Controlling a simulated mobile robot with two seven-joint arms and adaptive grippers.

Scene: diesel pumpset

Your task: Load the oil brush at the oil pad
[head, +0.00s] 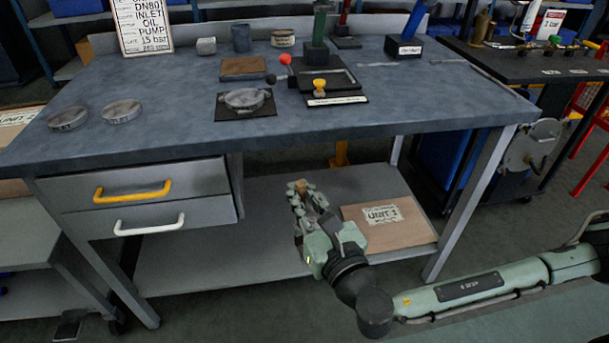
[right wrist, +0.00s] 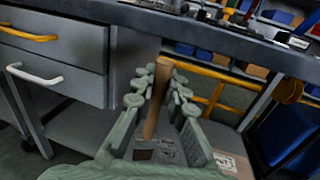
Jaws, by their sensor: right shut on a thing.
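My right gripper (head: 302,190) is below the front edge of the grey workbench (head: 420,95), over the lower shelf. It is shut on a brown wooden handle, probably the oil brush (right wrist: 155,100), which stands up between the fingers in the right wrist view (right wrist: 158,92). Its bristles cannot be made out. On the bench top lies a flat brown pad in a dark frame (head: 244,67), possibly the oil pad; no label on it can be read. The gripper is well apart from it. My left gripper is not in view.
A round metal part (head: 245,99) sits on a black mat. A red-knobbed lever (head: 285,60) and a yellow-topped stamp (head: 319,86) stand nearby. Two metal discs (head: 121,111) lie at left. Drawers (head: 140,195) hang below. A cardboard box (head: 395,230) is on the shelf. The bench's front right is clear.

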